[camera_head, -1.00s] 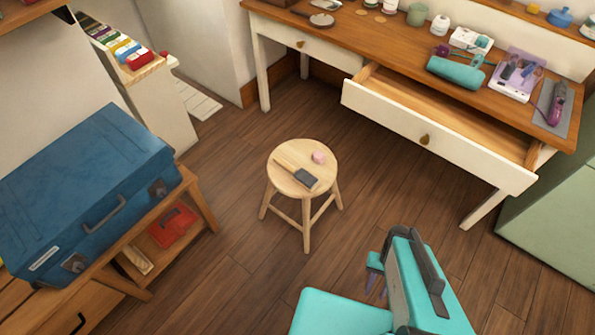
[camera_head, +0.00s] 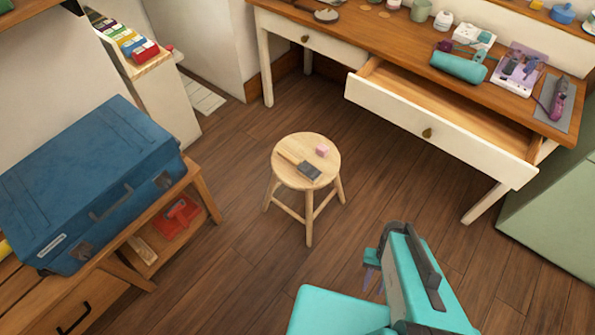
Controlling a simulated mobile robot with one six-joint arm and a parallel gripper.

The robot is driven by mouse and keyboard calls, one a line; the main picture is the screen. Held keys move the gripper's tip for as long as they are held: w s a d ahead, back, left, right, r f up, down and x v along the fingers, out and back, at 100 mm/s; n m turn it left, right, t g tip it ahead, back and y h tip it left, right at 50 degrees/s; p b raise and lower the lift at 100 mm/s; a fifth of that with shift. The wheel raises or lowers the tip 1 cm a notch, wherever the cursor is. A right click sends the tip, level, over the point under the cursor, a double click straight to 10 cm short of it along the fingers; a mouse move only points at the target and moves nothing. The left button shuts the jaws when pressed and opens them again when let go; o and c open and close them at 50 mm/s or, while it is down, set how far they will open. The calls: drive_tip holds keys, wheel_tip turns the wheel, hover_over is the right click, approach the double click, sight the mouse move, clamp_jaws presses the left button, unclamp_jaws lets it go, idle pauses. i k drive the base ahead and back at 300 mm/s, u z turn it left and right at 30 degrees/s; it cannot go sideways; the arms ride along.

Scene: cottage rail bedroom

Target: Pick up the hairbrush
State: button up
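A brush-like object with a pale wooden handle and a dark grey head (camera_head: 309,171) lies flat on the round wooden stool (camera_head: 325,180); it looks like the hairbrush. A small pink block (camera_head: 322,150) sits beside it on the stool. My gripper (camera_head: 373,278) is at the lower middle right, nearer to me than the stool and well apart from the brush. My teal arm hides most of it, so I cannot tell whether its fingers are open or shut.
A desk (camera_head: 400,33) with an open drawer (camera_head: 435,125) stands at the back right, its top cluttered. A blue suitcase (camera_head: 85,185) lies on a wooden bench (camera_head: 203,190) at left. A green cabinet (camera_head: 555,205) is at right. Floor around the stool is clear.

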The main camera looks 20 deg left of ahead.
sight(307, 170)
drive_tip(key=u, duration=0.2)
drive_tip(key=k, duration=0.5)
drive_tip(key=u, duration=1)
drive_tip(key=k, duration=0.95)
drive_tip(key=u, duration=1.05)
drive_tip(key=i, duration=1.7)
drive_tip(key=z, duration=0.8)
drive_tip(key=i, duration=0.55)
drive_tip(key=z, duration=0.25)
